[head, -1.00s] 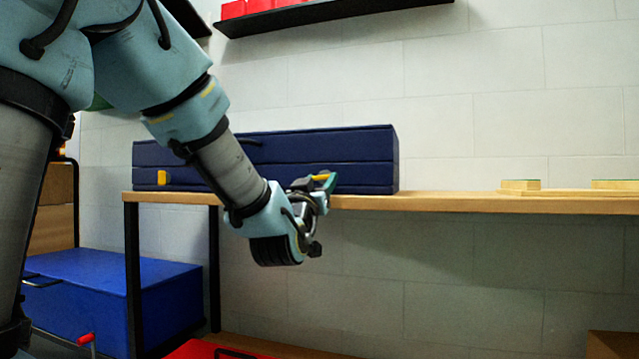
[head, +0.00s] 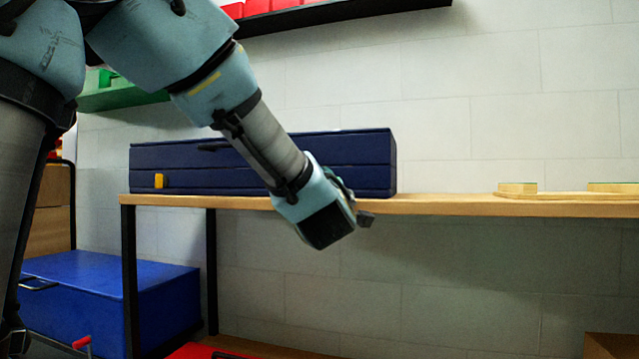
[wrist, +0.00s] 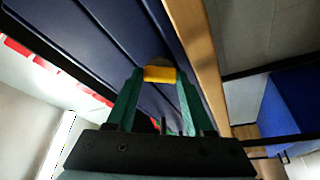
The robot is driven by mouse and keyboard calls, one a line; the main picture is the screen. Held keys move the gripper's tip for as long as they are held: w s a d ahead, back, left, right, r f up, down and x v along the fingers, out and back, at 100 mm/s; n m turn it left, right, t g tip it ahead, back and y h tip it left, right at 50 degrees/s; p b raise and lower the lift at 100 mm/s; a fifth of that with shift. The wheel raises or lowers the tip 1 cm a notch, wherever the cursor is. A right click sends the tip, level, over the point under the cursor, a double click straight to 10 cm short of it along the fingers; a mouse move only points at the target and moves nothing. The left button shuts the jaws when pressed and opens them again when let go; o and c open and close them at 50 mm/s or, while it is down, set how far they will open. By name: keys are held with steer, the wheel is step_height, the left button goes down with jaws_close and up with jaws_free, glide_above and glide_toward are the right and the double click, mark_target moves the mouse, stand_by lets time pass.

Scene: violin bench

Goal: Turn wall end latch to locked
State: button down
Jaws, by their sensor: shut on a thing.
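A closed navy blue case (head: 250,150) lies on the wooden bench shelf; it also fills the upper middle of the wrist view (wrist: 90,45). The yellow latch at its right end (wrist: 160,74) sits between the teal fingertips of my gripper (wrist: 160,80) in the wrist view, and the fingers are shut on it. In the head view my wrist hides this latch and most of my gripper. A second yellow latch (head: 159,181) stands upright on the case's front near its left end, away from my gripper. I cannot tell whether the held latch is locked.
The wooden shelf (head: 450,204) runs right, bare up to a low wooden piece with raised blocks (head: 560,193). A blue box (head: 100,295) stands below at the left. A dark wall shelf with red boxes (head: 340,15) hangs above.

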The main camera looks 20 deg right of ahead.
steer(key=shift+d+r+n+g+y+p, duration=0.1)
steer(key=shift+n+g+y+p, duration=0.35)
steer(key=shift+n, duration=1.25)
steer(key=shift+r+n+g+y+p, duration=0.1)
steer(key=shift+n+g+y+p, duration=0.3)
steer(key=shift+n, duration=1.3)
steer(key=shift+c, duration=1.4)
jaws_free()
steer(key=shift+f, duration=0.15)
